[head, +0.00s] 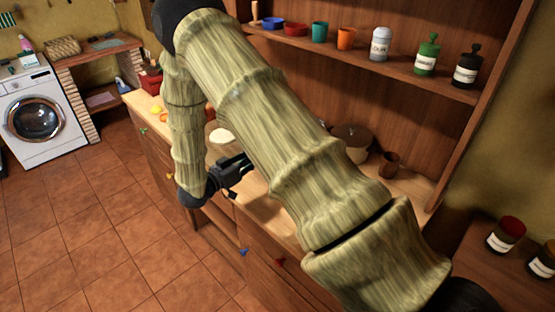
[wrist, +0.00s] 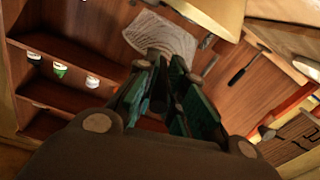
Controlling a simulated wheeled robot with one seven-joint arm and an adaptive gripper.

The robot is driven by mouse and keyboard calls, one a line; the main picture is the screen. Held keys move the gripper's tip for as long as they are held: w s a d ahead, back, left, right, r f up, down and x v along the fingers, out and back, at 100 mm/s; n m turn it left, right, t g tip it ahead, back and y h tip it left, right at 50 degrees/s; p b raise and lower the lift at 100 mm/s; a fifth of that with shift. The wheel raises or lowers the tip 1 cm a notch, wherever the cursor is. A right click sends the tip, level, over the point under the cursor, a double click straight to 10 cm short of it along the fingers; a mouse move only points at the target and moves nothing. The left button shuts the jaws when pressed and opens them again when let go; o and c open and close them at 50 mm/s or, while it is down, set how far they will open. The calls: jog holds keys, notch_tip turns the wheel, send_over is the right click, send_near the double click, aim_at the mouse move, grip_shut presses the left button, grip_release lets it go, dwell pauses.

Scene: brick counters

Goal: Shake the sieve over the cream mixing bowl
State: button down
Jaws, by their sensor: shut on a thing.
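My gripper (head: 240,169) is low over the counter, left of my upper arm in the head view. In the wrist view its green-padded fingers (wrist: 166,72) are closed together on a thin handle, mostly hidden between them. A pale meshed sieve (wrist: 160,36) lies just beyond the fingertips. A cream, smooth curved surface, likely the mixing bowl (wrist: 213,14), shows at the top edge beside the sieve, cut off by the frame. In the head view a white round patch (head: 222,136) shows beyond the gripper; I cannot tell whether it is in the sieve or the bowl.
A brown lidded pot (head: 352,141) and a brown mug (head: 389,164) stand on the counter right of my arm. A shelf (head: 400,71) above holds several cups and jars. A red container (head: 151,82) is at the counter's far end. The tiled floor at left is clear.

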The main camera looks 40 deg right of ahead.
jog(key=shift+r+p, duration=1.1)
jog(key=shift+r, duration=0.95)
